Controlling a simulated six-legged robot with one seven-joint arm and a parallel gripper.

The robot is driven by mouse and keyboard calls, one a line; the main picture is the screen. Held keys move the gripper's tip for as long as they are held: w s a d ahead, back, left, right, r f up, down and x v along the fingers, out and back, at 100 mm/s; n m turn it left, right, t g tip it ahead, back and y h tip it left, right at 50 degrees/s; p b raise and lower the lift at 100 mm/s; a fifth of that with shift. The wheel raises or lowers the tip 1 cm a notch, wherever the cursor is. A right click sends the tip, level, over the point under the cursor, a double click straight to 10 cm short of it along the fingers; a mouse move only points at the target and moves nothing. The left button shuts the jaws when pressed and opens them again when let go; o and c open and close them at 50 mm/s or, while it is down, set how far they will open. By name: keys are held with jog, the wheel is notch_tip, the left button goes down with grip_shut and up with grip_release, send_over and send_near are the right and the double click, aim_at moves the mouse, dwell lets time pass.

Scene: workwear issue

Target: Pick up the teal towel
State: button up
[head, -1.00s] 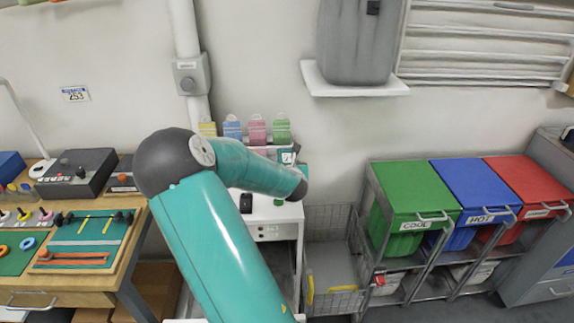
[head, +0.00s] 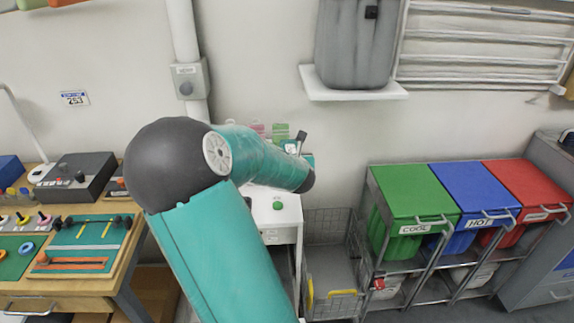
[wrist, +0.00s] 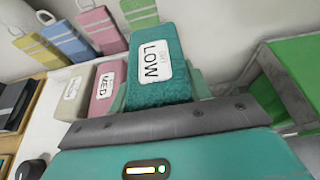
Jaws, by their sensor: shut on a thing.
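The teal towel (wrist: 178,46) stands upright in the wrist view, with a white label reading LOW on its face. My gripper (wrist: 158,95) is shut on its lower part, and the towel rises above the grey edge of the hand. In the head view my arm hides most of the gripper. A small white-labelled teal piece, likely the towel (head: 308,160), shows just past the end of my arm, above the white cabinet.
A pink block labelled MED (wrist: 108,88) and a pale labelled one (wrist: 72,98) stand left of the towel. Coloured striped pieces hang behind. A white cabinet (head: 285,232) is below. A wire basket (head: 330,255) and green bin (head: 412,192) stand right; a workbench (head: 70,285) is left.

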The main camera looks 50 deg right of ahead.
jog(key=s+a+r, duration=0.5)
jog(key=s, duration=0.4)
jog(key=shift+r, duration=0.4)
